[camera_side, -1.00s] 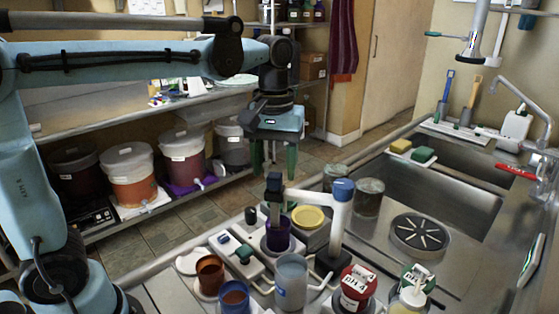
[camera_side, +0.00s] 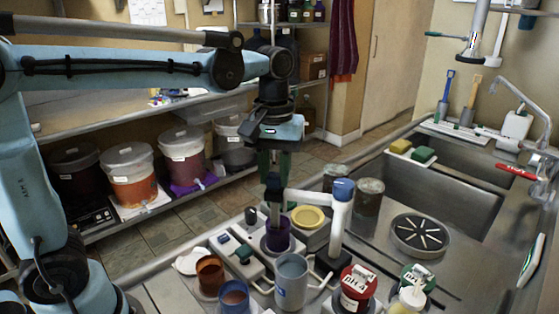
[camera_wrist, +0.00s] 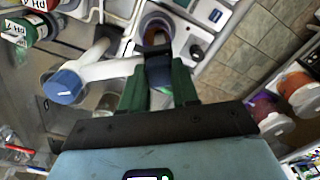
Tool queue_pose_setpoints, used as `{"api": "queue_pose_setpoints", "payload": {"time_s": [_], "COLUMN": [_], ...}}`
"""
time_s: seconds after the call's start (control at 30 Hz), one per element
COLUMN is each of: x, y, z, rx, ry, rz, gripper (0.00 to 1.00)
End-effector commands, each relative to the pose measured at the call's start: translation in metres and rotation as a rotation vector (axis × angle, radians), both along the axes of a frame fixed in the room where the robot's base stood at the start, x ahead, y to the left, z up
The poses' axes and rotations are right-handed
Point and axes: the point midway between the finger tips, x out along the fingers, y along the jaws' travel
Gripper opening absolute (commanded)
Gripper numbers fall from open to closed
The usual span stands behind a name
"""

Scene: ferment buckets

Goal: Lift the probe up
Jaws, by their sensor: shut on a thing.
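The probe (camera_side: 274,205) is a dark upright body on the end of a white and dark swing arm (camera_side: 308,195), whose post has a blue cap (camera_side: 343,186). Its lower end is in or just over a purple cup (camera_side: 278,237); the cup's rim hides the tip. My gripper (camera_side: 273,172) points down from above, its green fingers at the probe's top. In the wrist view, my gripper (camera_wrist: 158,85) has its fingers on either side of the dark blue probe head (camera_wrist: 158,68), shut on it. The purple cup (camera_wrist: 156,28) shows beyond it.
Brown (camera_side: 210,272), blue (camera_side: 234,297) and grey (camera_side: 291,280) cups stand close in front. A red-lidded jar (camera_side: 355,285) and a yellow lid (camera_side: 308,217) are nearby. The sink (camera_side: 440,195) lies to the right. Ferment buckets (camera_side: 128,175) stand on a low shelf behind.

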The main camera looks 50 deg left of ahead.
Motion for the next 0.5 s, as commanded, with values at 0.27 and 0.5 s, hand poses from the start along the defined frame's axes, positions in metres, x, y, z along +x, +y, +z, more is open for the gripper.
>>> {"api": "queue_pose_setpoints", "payload": {"time_s": [0.27,0.5], "x": [0.0,0.0], "y": [0.0,0.0], "z": [0.011,0.046], "rx": [0.001,0.001], "ry": [0.001,0.001], "rz": [0.0,0.001], "gripper": [0.0,0.0]}}
